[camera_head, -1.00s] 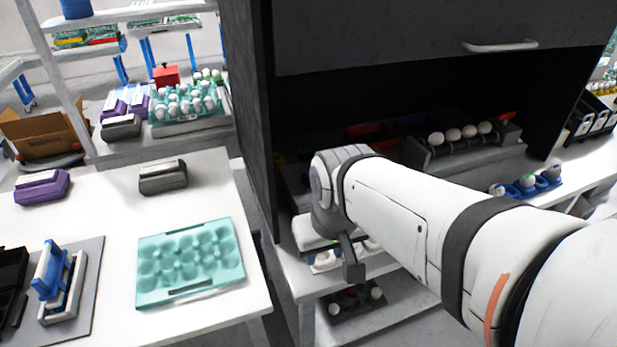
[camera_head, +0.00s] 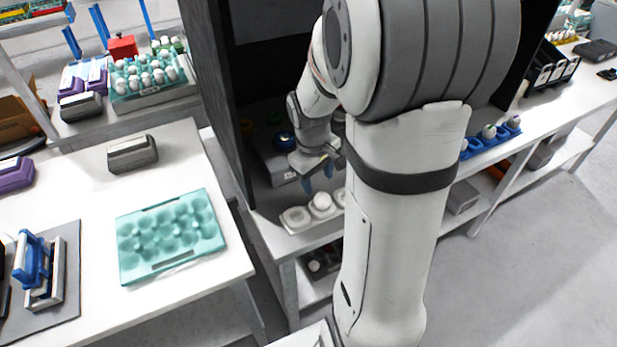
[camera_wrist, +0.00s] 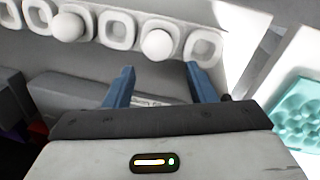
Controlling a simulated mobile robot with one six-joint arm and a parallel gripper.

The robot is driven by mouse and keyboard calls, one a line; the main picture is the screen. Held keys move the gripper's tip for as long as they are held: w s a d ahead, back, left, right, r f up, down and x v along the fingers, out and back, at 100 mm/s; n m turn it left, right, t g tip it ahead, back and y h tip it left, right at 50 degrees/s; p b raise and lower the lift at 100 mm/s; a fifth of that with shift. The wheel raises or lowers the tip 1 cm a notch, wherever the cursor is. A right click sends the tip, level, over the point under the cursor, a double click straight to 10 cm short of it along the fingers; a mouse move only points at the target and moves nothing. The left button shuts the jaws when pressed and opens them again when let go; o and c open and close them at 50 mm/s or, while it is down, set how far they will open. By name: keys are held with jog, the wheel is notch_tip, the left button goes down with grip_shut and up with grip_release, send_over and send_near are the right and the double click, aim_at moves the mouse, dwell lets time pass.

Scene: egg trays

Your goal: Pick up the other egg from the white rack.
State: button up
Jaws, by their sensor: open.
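My gripper (camera_head: 317,178) is open and empty, above and just behind the rack. In the wrist view its blue fingers (camera_wrist: 161,76) are apart, and the nearer egg appears beyond the gap between their tips.
A teal egg tray (camera_head: 128,272) with empty hollows lies on the left table; its edge shows in the wrist view (camera_wrist: 284,122). The cabinet wall (camera_head: 222,110) rises left of my arm. A grey box (camera_head: 268,160) is behind the rack.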

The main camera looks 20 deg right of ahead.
aim_at(322, 195)
jog(key=f, duration=0.2)
jog(key=d+f, duration=0.1)
jog(key=f, duration=0.4)
jog(key=shift+d+f+p, duration=0.2)
jog(key=shift+f+p, duration=0.1)
jog(key=shift+f, duration=0.1)
jog(key=c, duration=0.4)
